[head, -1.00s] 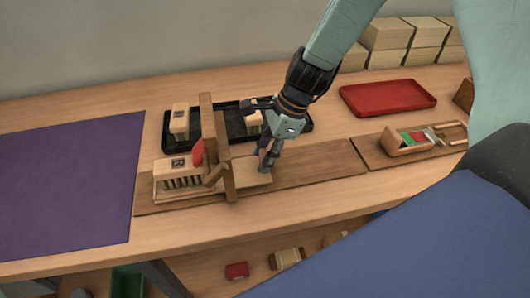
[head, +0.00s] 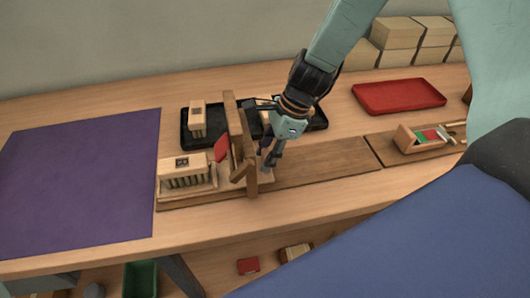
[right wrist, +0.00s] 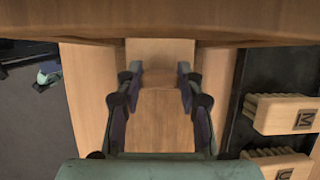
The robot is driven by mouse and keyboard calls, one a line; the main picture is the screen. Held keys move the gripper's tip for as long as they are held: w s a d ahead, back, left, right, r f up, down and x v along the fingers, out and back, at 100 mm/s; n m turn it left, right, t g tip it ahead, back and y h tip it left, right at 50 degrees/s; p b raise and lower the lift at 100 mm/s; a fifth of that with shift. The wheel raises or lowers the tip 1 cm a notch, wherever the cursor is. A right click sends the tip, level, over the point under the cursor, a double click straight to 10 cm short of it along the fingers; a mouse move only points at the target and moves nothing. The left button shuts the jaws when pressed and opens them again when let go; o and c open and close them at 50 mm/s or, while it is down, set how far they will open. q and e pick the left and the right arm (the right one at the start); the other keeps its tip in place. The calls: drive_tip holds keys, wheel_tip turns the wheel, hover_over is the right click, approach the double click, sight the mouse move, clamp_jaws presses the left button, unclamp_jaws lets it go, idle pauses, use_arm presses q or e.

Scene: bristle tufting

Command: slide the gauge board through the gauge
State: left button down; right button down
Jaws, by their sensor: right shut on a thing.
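The gauge board (head: 205,195) is a pale flat board on a brown base plank (head: 325,160). A pale bristle block (head: 183,167) sits on it, bristles showing on its front side, left of the gauge. The gauge (head: 235,120) is an upright wooden gate with a red flag (head: 221,149) on its left side. My right gripper (head: 268,160) is close to the right of the gauge, shut on the board's right end. In the right wrist view the fingers (right wrist: 158,85) flank the board's end, and the gauge's bar (right wrist: 160,22) crosses the top. My left gripper is not in view.
A black tray (head: 313,112) with bristle blocks stands behind the gauge. A purple mat (head: 80,180) lies left. A red tray (head: 400,97), stacked pale boxes (head: 398,33) and a small open box (head: 420,140) are right. The base plank is clear right of my gripper.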

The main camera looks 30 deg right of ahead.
drive_tip(key=c, duration=0.8)
unclamp_jaws()
drive_tip(key=shift+c, duration=0.2)
drive_tip(key=shift+r, duration=0.1)
drive_tip(key=v, duration=1.2)
drive_tip(key=shift+d, duration=0.15)
drive_tip(key=shift+s, duration=0.1)
